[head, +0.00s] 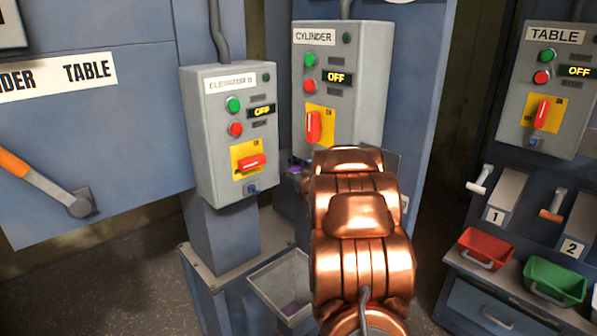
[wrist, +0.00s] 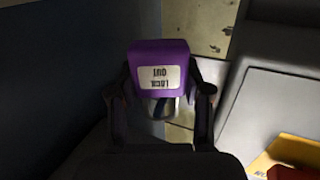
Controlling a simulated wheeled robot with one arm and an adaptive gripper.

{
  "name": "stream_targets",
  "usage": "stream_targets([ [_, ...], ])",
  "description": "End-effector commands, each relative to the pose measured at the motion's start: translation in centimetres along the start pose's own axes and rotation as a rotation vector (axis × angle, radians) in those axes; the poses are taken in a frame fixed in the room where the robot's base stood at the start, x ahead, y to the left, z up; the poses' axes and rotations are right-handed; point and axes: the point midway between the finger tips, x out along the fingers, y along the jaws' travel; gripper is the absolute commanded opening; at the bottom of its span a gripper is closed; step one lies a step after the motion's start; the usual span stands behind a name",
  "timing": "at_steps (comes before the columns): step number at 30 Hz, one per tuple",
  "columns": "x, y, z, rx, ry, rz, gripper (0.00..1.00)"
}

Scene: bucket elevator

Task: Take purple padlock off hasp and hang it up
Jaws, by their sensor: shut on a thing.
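The purple padlock (wrist: 158,55) with its white "LOCK OUT" label, upside down in the wrist view, sits between the fingers of my gripper (wrist: 160,92). My gripper is shut on it. The padlock appears apart from the grey control box (wrist: 265,115) at the right of that view. In the head view a small purple patch (head: 295,169) shows left of my copper arm, beside the CYLINDER box (head: 347,85). My arm hides most of the gripper there and the lower part of that box. I cannot make out a hasp on it.
The ELEVATOR box (head: 222,140) stands close on the left, its red handle (head: 251,162) turned sideways. Below is an open grey bin (head: 262,284) with something purple inside. At right are the TABLE box (head: 550,120), a red tray (head: 486,247) and a green tray (head: 555,281).

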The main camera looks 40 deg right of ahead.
Motion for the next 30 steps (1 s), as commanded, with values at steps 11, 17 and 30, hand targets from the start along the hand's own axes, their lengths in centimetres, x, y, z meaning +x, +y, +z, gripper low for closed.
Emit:
stream_targets([
  [11,0.1,-0.3,-0.1,-0.002,0.006,-0.005,0.1],
  [17,0.1,-0.3,0.5,-0.003,0.003,-0.006,0.1],
  [30,0.2,-0.5,1.8,-0.005,-0.006,-0.009,0.1],
])
